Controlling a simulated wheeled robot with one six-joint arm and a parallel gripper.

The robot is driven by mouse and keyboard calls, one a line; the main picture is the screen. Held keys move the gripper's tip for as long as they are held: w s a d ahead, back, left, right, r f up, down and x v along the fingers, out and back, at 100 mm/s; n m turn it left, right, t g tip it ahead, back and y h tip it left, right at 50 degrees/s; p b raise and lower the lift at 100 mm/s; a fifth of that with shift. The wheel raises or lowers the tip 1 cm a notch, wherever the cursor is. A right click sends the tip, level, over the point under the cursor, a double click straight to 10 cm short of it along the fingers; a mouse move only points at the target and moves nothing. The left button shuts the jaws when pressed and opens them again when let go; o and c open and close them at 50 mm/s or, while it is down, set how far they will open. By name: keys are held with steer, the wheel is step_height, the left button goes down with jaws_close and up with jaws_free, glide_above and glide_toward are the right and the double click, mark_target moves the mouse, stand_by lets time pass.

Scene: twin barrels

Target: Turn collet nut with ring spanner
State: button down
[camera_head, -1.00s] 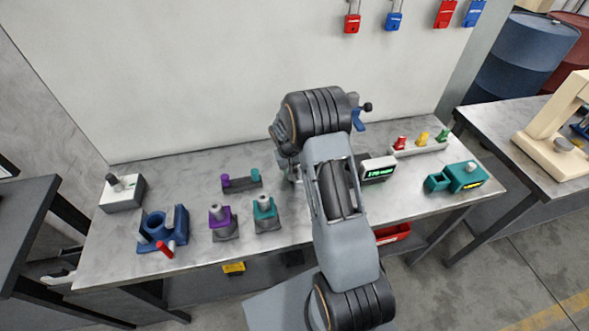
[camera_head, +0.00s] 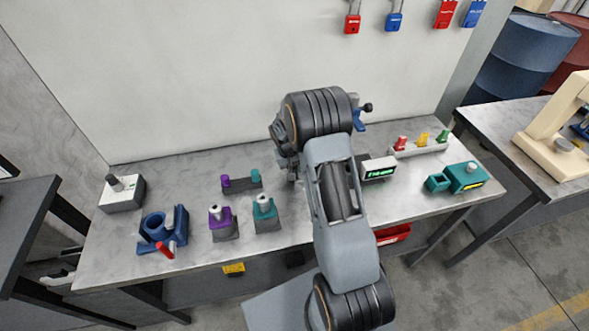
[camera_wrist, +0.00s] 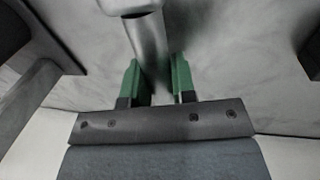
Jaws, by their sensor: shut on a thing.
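In the wrist view my gripper (camera_wrist: 156,66) has green fingertips on either side of a grey metal rod-like thing, which looks like the spanner handle (camera_wrist: 151,42). The gripper is shut on it. A wider rounded end (camera_wrist: 128,6) shows at the top edge, cut off by the frame. In the head view my arm hides most of the gripper and what it holds. No collet nut can be made out for certain.
A blue fixture (camera_head: 163,229) with a red handle and a white box (camera_head: 122,193) are at the left. A purple-and-teal rack (camera_head: 242,184) lies behind the stands. Right of my arm are a display box (camera_head: 378,168), a lamp strip (camera_head: 420,149) and a teal device (camera_head: 457,178).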

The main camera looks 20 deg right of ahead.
steer(key=shift+r, duration=0.35)
steer(key=s+r, duration=0.1)
steer(key=r, duration=0.1)
steer(key=s+r+b, duration=0.1)
steer(key=s+r, duration=0.1)
steer(key=r, duration=0.1)
steer(key=s+a+r+b, duration=0.1)
steer(key=s+r, duration=0.1)
steer(key=r, duration=0.1)
steer(key=shift+r, duration=0.1)
steer(key=s+a+r+b, duration=0.2)
steer(key=s+r, duration=0.1)
steer(key=s, duration=0.5)
steer(key=shift+s+r, duration=0.35)
steer(key=shift+s, duration=0.05)
steer(key=c, duration=1.5)
jaws_free()
jaws_close()
steer(key=shift+d, duration=0.15)
